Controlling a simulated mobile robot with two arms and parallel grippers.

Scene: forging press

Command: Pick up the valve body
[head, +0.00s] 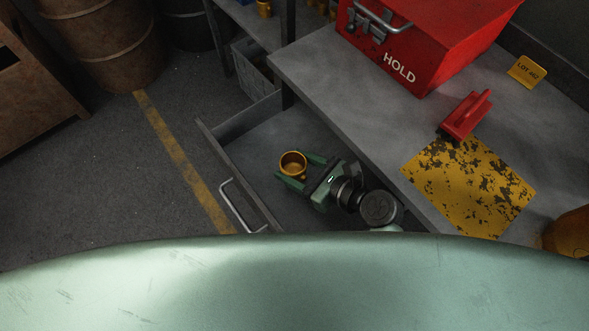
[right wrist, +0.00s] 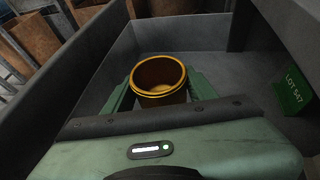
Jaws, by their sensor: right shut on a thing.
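The valve body (head: 293,164) is a small brass-coloured, hollow cylindrical piece. In the head view it is between the green fingers of my right gripper (head: 300,170), over the open drawer (head: 262,137). In the right wrist view the valve body (right wrist: 159,77) stands upright with its round opening facing up, and the gripper fingers (right wrist: 161,92) close on it from both sides. Whether it touches the drawer floor I cannot tell. My left gripper is not in view.
A grey bench (head: 330,75) overhangs the drawer on the right. It holds a red HOLD box (head: 440,45), a red part (head: 466,114) and a worn yellow patch (head: 470,185). A green LOT 547 tag (right wrist: 293,90) is in the drawer. Drawer walls stand close around the gripper.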

